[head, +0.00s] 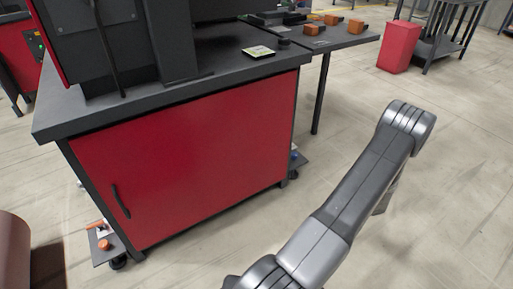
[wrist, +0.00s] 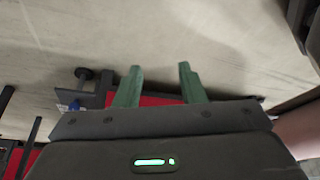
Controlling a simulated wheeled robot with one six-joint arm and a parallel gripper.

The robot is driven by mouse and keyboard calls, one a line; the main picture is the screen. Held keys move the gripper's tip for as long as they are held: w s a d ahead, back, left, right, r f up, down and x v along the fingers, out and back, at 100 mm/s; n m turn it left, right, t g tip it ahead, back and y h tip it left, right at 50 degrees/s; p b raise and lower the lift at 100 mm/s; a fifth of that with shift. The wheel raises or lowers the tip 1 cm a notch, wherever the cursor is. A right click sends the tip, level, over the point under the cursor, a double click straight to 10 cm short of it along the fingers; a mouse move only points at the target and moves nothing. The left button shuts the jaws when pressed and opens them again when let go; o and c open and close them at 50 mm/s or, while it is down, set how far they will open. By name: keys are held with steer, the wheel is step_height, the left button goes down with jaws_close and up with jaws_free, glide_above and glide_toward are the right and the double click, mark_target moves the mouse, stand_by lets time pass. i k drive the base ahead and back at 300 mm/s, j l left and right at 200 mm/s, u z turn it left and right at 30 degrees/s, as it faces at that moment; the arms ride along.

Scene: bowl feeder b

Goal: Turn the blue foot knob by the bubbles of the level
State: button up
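A small flat plate with yellow-green and white markings (head: 258,51), which looks like the level, lies on the dark cabinet top; its bubbles are too small to read. The head view does not clearly show the fingers.
The red cabinet (head: 190,165) stands on casters, with an orange knob (head: 103,243) at its front left foot. A side table (head: 345,38) holds orange blocks. A red bin (head: 399,47) stands behind. The floor right of the cabinet is clear.

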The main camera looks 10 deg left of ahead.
mark_target(294, 155)
steer(key=i+l+u, duration=0.35)
steer(key=i, duration=0.3)
steer(key=i+l+u, duration=0.35)
steer(key=i+l, duration=0.25)
